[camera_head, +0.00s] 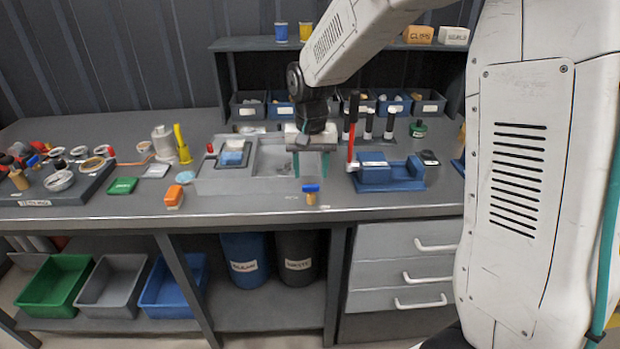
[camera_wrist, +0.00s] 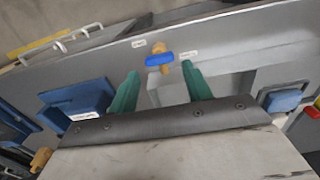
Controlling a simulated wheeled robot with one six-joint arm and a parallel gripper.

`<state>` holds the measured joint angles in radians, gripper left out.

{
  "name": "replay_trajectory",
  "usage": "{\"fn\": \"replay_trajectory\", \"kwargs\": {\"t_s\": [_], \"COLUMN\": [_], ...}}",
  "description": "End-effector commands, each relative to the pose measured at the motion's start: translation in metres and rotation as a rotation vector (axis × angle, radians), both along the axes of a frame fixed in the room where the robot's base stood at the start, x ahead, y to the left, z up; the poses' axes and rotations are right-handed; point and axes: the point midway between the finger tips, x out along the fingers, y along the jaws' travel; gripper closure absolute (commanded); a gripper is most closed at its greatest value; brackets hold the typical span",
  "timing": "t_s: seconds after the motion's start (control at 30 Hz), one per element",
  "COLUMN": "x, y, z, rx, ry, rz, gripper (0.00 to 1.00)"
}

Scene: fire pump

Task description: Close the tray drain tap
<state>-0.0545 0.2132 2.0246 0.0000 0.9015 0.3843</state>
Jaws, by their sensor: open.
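The tray drain tap (camera_head: 311,189) has a blue lever and a brass body, at the front edge of the grey tray (camera_head: 222,186). In the wrist view the blue lever (camera_wrist: 159,58) lies crosswise over the brass body. My gripper (camera_head: 311,174) points down over the tray, close behind the tap. In the wrist view its two green fingers (camera_wrist: 160,70) are apart, with the tap beyond and between their tips. Nothing is held, and I cannot tell whether a finger touches the lever.
A blue fixture (camera_head: 408,178) and a red-handled tool (camera_head: 352,128) stand close to the right of my gripper. A blue and white block (camera_head: 233,153) is on the tray's left side. The bench front around the tap is mostly clear.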

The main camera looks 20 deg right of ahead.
Motion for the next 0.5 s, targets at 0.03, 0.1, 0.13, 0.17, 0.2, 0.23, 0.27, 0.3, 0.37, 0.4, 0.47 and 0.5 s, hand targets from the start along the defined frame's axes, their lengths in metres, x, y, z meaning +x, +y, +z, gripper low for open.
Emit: {"fn": "replay_trajectory", "kwargs": {"t_s": [0.03, 0.1, 0.13, 0.17, 0.2, 0.23, 0.27, 0.3, 0.37, 0.4, 0.47, 0.5], "x": [0.001, 0.001, 0.001, 0.001, 0.001, 0.001, 0.001, 0.001, 0.001, 0.001, 0.0, 0.0], "y": [0.0, 0.0, 0.0, 0.0, 0.0, 0.0, 0.0, 0.0, 0.0, 0.0, 0.0, 0.0], "z": [0.01, 0.021, 0.024, 0.028, 0.032, 0.035, 0.037, 0.038, 0.04, 0.04, 0.04, 0.04], "rx": [0.0, 0.001, 0.0, 0.0, 0.001, 0.001, 0.0, 0.0, 0.0, 0.0, 0.001, 0.001], "ry": [-0.005, -0.004, -0.003, -0.003, -0.004, -0.004, -0.003, -0.002, -0.002, -0.002, -0.001, -0.001], "rz": [0.0, 0.0, 0.0, 0.0, 0.0, 0.0, 0.0, 0.0, 0.0, 0.0, 0.0, 0.0], "gripper": [0.51, 0.51, 0.51, 0.51, 0.51, 0.51, 0.51, 0.51, 0.51, 0.51, 0.51, 0.51]}}
